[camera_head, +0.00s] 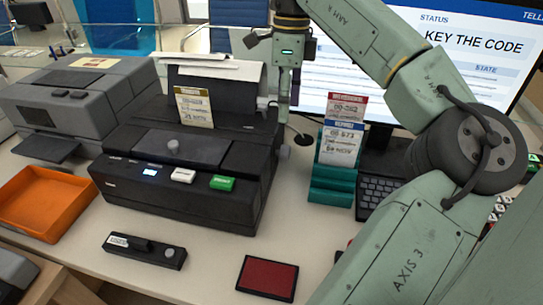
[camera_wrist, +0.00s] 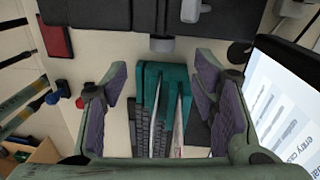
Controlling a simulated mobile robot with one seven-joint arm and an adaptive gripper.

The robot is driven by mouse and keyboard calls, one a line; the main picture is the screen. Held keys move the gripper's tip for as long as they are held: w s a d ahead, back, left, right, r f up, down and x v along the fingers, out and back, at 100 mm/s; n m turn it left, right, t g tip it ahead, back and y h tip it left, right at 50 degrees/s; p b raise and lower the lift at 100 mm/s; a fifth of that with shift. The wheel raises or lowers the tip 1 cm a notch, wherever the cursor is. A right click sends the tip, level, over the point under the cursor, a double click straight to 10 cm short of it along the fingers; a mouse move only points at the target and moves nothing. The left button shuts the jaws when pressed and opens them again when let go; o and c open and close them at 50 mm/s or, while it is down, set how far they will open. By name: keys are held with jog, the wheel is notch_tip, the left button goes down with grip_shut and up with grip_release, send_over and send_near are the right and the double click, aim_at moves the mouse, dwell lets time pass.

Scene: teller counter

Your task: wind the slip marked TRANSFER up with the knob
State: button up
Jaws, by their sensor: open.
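A black slip printer (camera_head: 185,165) stands in the middle of the counter. A slip with a tan header (camera_head: 194,106) stands upright at its back; its heading is too small to read. A grey knob (camera_head: 284,151) sticks out of the printer's right side; it appears to show at the top of the wrist view (camera_wrist: 162,44). A teal rack (camera_head: 331,184) holds a red-headed slip (camera_head: 347,104) and a blue-headed slip (camera_head: 341,146), headings unclear. My gripper (camera_head: 284,112) points down near the printer's back right. In the wrist view its fingers (camera_wrist: 160,82) are spread with nothing gripped.
A monitor (camera_head: 460,50) and keyboard (camera_head: 375,193) stand behind and right of the rack. A dark red pad (camera_head: 268,278) and small black device (camera_head: 145,250) lie in front. A grey printer (camera_head: 75,105) and orange tray (camera_head: 45,200) are at left.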

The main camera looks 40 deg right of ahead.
aim_at(288, 148)
jog(key=shift+s+d+f+b, duration=0.1)
jog(key=shift+d+f+b, duration=0.2)
jog(key=shift+f, duration=0.5)
jog(key=shift+s+d+f, duration=0.1)
jog(key=shift+s+f, duration=0.15)
jog(key=shift+f, duration=0.1)
jog(key=f, duration=1)
jog(key=shift+s+a, duration=0.25)
jog(key=shift+a, duration=0.15)
jog(key=shift+c, duration=0.3)
jog(key=c, duration=1.1)
